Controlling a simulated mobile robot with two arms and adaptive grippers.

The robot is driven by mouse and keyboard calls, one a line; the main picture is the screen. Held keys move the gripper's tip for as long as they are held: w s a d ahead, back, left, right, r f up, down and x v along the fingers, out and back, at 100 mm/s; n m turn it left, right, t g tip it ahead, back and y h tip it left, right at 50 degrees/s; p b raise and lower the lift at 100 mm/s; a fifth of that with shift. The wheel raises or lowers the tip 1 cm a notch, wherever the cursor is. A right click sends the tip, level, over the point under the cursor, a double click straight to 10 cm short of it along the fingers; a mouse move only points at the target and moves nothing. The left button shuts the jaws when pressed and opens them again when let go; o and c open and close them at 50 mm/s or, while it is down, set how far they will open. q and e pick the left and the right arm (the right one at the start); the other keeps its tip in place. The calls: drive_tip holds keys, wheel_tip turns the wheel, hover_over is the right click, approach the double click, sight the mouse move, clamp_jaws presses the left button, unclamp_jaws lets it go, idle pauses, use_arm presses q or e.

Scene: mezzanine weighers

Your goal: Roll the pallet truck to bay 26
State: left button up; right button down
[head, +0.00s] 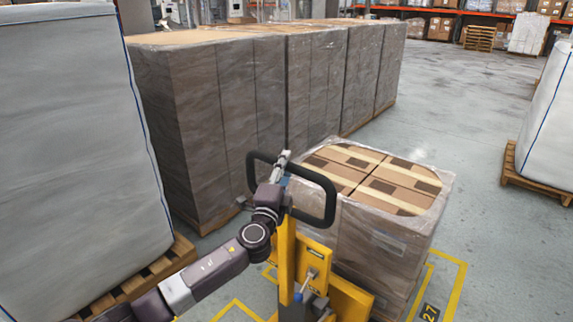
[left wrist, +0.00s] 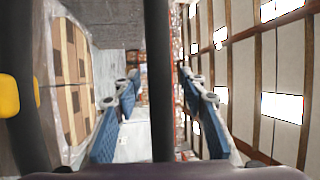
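The yellow pallet truck (head: 287,262) stands at the bottom centre with its black loop handle (head: 331,205) upright. Its load of wrapped cartons (head: 375,180) is just beyond the mast. My left gripper (head: 284,158) is at the upper left of the handle. In the left wrist view the black handle bar (left wrist: 159,70) runs between its blue-padded fingers (left wrist: 158,100), with gaps visible on both sides, so the gripper looks open around the bar. My right gripper is not in view. A floor label reading 27 (head: 430,312) lies beside the load; no bay 26 label shows.
Tall wrapped pallets (head: 215,110) stand in a row behind the truck. A large white bag (head: 75,150) on a pallet is close at left, another white bag (head: 550,125) at right. Yellow floor lines (head: 455,290) mark the bay. Open floor (head: 455,110) lies at upper right.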

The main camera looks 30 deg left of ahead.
use_arm(q)
drive_tip(key=shift+w, duration=0.2)
drive_tip(key=shift+c, duration=0.2)
clamp_jaws()
drive_tip(key=shift+f, duration=0.1)
